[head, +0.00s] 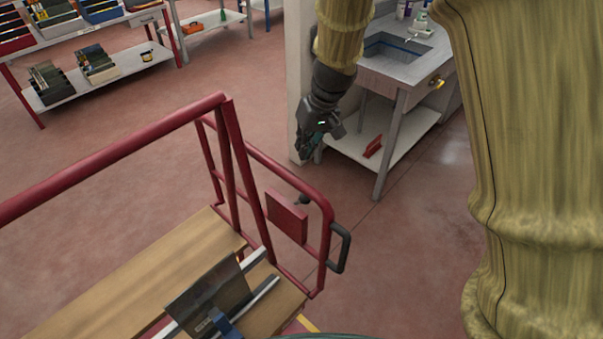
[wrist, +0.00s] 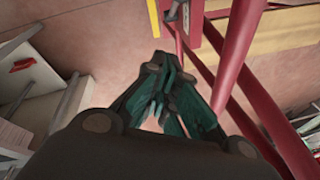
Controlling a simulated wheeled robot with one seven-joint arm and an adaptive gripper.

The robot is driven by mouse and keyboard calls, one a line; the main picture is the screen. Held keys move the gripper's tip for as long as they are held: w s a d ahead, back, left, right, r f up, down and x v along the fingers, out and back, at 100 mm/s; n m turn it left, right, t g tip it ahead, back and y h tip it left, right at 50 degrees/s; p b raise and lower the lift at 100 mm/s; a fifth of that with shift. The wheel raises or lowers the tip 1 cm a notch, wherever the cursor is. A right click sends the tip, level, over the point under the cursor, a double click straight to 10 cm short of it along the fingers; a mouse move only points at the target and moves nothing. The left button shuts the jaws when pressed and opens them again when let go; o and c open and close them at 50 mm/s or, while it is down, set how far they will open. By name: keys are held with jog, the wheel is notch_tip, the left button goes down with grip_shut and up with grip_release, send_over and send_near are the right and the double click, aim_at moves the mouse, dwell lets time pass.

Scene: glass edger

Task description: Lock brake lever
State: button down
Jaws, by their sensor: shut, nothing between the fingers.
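The trolley's red frame (head: 236,160) carries a red box (head: 287,215) with a short dark lever with a round knob (head: 303,199) at its top, which I take for the brake lever. A black handle (head: 341,248) sticks out from the frame's right post. My gripper (head: 309,155) hangs above and beyond the red box, apart from it, pointing down. In the wrist view my gripper (wrist: 163,100) is shut and empty, with the red frame (wrist: 232,60) to its right. The lever is not clear in the wrist view.
The trolley's wooden deck (head: 120,285) holds a dark panel (head: 208,297) on metal rails. A sink bench (head: 403,62) with a lower shelf stands behind my gripper, beside a pale wall post (head: 297,75). Shelves (head: 105,70) stand at the back left. Floor between is clear.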

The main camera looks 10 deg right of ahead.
jog(key=s+f, duration=0.1)
jog(key=p, duration=0.2)
send_over(297, 202)
jog(key=w+d, duration=0.2)
notch_tip(297, 202, down, 6)
jog(key=shift+w, duration=0.2)
jog(key=shift+f+b, duration=0.2)
jog(key=shift+b, duration=0.2)
